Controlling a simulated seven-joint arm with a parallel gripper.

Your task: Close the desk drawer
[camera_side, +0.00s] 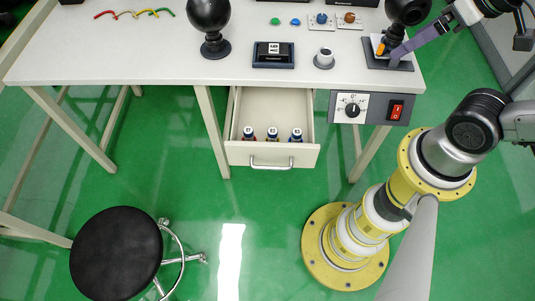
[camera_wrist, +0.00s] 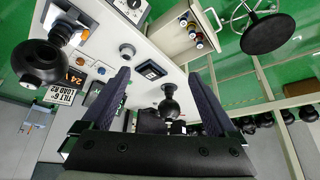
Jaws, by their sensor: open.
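The desk drawer (camera_side: 300,154) is pulled out below the desk top in the side view, with several small bottles standing inside along its front. Its metal handle (camera_side: 271,164) is on the front panel. The drawer also shows at the top of the wrist view (camera_wrist: 172,42), with the handle (camera_wrist: 217,19) toward the stool. My gripper (camera_wrist: 158,76) is open, its two dark fingers apart with nothing held between them. In the side view my gripper (camera_side: 397,54) is above the desk's right end, up and right of the drawer and apart from it.
A control box (camera_side: 371,108) with a dial and red switch hangs right of the drawer. Black ball-shaped devices (camera_side: 209,16) stand on the desk (camera_side: 120,55). A round stool (camera_side: 116,253) stands at lower left. The green floor before the drawer is clear.

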